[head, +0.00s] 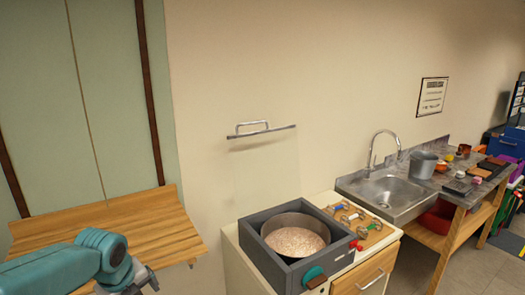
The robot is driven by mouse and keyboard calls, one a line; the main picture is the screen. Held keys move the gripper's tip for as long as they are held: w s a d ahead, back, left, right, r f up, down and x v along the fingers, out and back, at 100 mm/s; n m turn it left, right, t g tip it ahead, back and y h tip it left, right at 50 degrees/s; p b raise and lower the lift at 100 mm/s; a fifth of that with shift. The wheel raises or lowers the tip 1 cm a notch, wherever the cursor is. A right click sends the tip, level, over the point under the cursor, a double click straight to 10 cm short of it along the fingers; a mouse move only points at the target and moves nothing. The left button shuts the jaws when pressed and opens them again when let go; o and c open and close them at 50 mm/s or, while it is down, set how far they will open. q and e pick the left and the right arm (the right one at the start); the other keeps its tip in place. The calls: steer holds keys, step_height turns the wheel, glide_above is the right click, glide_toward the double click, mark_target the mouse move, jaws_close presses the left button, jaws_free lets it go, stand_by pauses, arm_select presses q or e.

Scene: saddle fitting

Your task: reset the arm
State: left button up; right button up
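My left arm, teal, comes in from the lower left in the head view, in front of a wooden bench top. The dark end of the arm with my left gripper (143,281) is at the bottom edge and partly cut off. Its fingers are too small and too hidden to show whether they are open or shut. I see nothing held in it. My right arm and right gripper are not in view.
The wooden bench (110,224) stands against the wall at left. A white cabinet (236,255) carries a grey box (252,238) with a round pan (297,240) and a board of small tools (352,220). A sink (394,194) and cluttered counter lie right. Floor shows at lower right.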

arm_select(q)
steer(key=s+d+f+n+g+h+b, duration=0.1)
steer(key=s+d+f+n, duration=0.25)
steer(key=f, duration=0.45)
steer(key=s+d+f+n+h+b, duration=0.15)
steer(key=d+f+n, duration=0.3)
steer(key=f, duration=0.45)
steer(key=s+d+f+n+g+h, duration=0.1)
steer(key=s+d+f+n, duration=0.35)
steer(key=f, duration=0.35)
steer(key=s+d+f+n+b, duration=0.1)
steer(key=s+d+f+n, duration=0.1)
steer(key=s+f+n, duration=0.3)
steer(key=s+d+f+n+g+h, duration=0.1)
steer(key=s+f+n, duration=0.5)
steer(key=s+n, duration=0.4)
steer(key=shift+s+d+b, duration=0.3)
steer(key=shift+d+b, duration=0.05)
steer(key=shift+d, duration=0.05)
steer(key=shift+w+f, duration=0.1)
